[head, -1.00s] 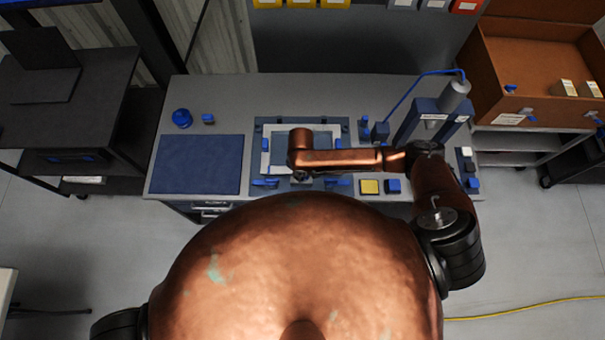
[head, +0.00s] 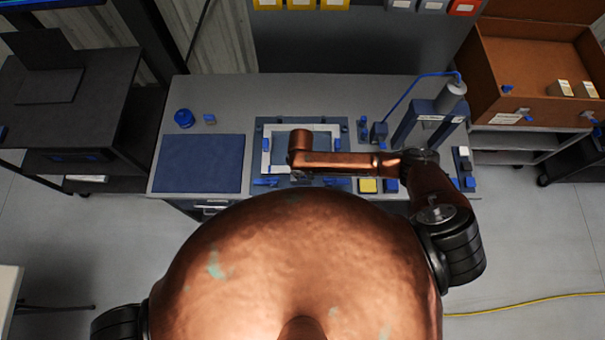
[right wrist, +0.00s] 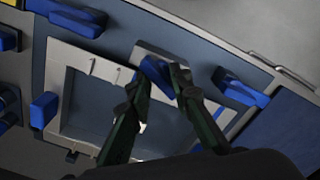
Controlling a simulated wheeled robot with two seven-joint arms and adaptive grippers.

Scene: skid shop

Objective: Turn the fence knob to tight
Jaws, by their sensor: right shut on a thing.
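In the right wrist view, the blue fence knob (right wrist: 156,70) sits on a small grey block at the edge of a white frame (right wrist: 90,60). My right gripper (right wrist: 158,78) has its two dark fingers on either side of this knob, shut on it. The fingers hide part of the knob, and I see no mark for its tightness. In the head view, my copper right arm reaches over the white frame (head: 266,150) on the bench and hides most of the gripper and knob. My left gripper is not in view.
Blue clamps (right wrist: 240,88) stand around the frame's plate. A blue mat (head: 198,164) lies to the left on the grey bench (head: 300,90).

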